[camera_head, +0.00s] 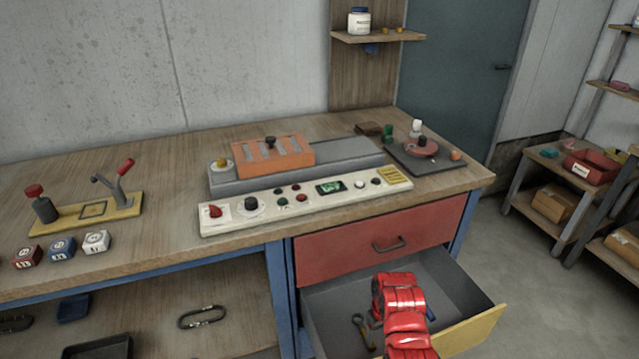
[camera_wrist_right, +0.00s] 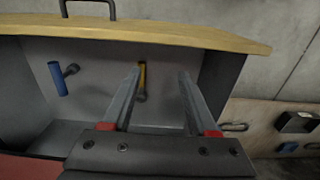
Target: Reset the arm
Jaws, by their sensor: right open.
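My right arm (camera_head: 402,312), red, comes in from the bottom and hangs over the open lower drawer (camera_head: 465,338). Its fingertips are hidden in the head view. In the right wrist view my right gripper (camera_wrist_right: 159,75) is open, with two grey fingers apart and nothing held. A yellow-handled tool (camera_wrist_right: 142,78) shows between the fingers, in the drawer. I cannot tell how far below them it lies. A blue-handled tool (camera_wrist_right: 58,79) lies to its left in the drawer. My left gripper is not in view.
The red upper drawer (camera_head: 340,250) is shut. On the bench stand a control panel (camera_head: 320,190), an orange fixture (camera_head: 262,160), a lever stand (camera_head: 75,215) and several coloured blocks (camera_head: 62,247). A shelf with boxes (camera_head: 555,203) is at right. The floor at right is clear.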

